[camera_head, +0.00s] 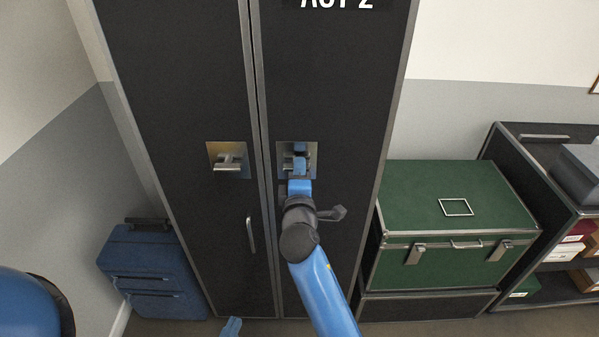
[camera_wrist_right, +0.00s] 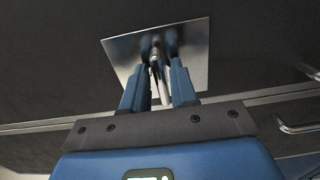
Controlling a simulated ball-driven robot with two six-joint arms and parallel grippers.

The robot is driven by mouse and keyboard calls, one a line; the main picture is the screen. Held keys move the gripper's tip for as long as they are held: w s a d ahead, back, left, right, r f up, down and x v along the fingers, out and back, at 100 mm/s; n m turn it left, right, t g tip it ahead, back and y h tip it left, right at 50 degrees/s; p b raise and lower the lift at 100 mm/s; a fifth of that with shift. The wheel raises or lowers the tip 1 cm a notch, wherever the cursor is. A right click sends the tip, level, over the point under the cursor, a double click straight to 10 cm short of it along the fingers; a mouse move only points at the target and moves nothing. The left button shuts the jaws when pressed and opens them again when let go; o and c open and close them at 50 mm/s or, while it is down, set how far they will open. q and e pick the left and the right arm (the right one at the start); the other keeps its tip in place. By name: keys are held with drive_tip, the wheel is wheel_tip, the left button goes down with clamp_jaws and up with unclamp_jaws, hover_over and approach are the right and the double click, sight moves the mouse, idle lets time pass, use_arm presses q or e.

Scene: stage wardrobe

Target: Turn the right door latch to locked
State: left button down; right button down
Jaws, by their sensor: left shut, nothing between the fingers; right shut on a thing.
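The right door latch is a small metal lever on a square metal plate (camera_head: 311,153) on the right black door. My right gripper (camera_head: 299,165) is in front of that plate and hides much of the lever. In the right wrist view the latch lever (camera_wrist_right: 161,82) runs out from its pivot on the plate, between the two blue fingers, and my right gripper (camera_wrist_right: 157,88) is shut on it. I cannot tell the lever's exact angle in the head view. My left gripper (camera_head: 231,327) shows only as a blue tip at the bottom edge, shut and away from the doors.
The left door has its own latch (camera_head: 229,161), with its lever lying level, and a pull handle (camera_head: 250,235) below. A blue suitcase (camera_head: 152,275) stands at the left. A green trunk (camera_head: 455,215) and a shelf unit (camera_head: 503,155) stand at the right.

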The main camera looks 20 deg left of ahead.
drive_tip(key=c, duration=1.2)
unclamp_jaws()
drive_tip(key=shift+o, duration=0.2)
drive_tip(key=b+v, duration=0.1)
drive_tip(key=v, duration=0.9)
drive_tip(key=shift+s, duration=0.4)
